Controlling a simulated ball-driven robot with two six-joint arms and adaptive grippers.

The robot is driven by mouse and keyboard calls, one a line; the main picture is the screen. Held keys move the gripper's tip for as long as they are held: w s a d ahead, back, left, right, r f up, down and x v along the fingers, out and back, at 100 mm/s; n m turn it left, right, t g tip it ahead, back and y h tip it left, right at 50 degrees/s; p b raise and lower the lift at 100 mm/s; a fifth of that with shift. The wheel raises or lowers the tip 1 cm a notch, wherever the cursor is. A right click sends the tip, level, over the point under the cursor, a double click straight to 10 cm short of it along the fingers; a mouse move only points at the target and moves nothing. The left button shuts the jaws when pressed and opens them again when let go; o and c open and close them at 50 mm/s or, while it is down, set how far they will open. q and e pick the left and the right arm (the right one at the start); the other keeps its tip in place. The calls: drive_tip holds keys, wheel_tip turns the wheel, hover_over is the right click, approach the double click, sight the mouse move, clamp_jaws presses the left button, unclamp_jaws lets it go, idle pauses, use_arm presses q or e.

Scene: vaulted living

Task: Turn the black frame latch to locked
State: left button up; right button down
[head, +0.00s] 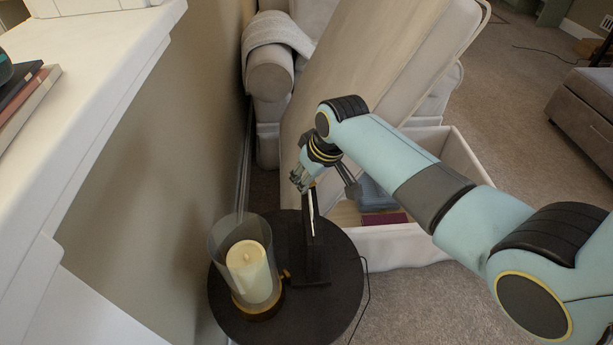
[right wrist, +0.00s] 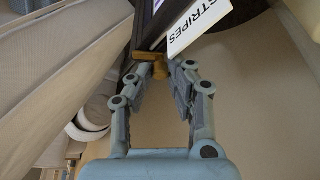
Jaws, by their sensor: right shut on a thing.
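A black frame (head: 314,255) stands on a small round dark table, seen nearly edge-on in the head view. A white card edge (head: 311,213) shows along it. In the right wrist view, the dark frame (right wrist: 147,28) is at the top, with a white card reading "STRIPES" (right wrist: 198,24). A brass-coloured latch (right wrist: 150,57) sits at the frame's edge. My right gripper (head: 303,186) is at the top of the frame; its fingertips (right wrist: 166,70) are shut on the latch. The latch's exact angle is hard to tell. My left gripper is not in view.
A candle in a glass holder (head: 248,270) stands close left of the frame on the round table (head: 335,310). A white storage box (head: 400,245) with items inside is right of the table. A white mantel (head: 90,50) and wall bound the left. A beige chair is behind.

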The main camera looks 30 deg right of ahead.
drive_tip(key=shift+a+r+m+h+p, duration=0.2)
drive_tip(key=shift+m+h+p, duration=0.3)
drive_tip(key=shift+m+p, duration=0.7)
drive_tip(key=shift+f+m+h+p, duration=0.1)
drive_tip(key=shift+m+h+p, duration=0.2)
drive_tip(key=shift+m+p, duration=0.5)
drive_tip(key=shift+m+h, duration=0.4)
drive_tip(key=shift+m, duration=0.5)
drive_tip(key=c, duration=1.2)
unclamp_jaws()
drive_tip(key=shift+f, duration=0.1)
drive_tip(key=shift+c, duration=0.2)
drive_tip(key=v, duration=1.2)
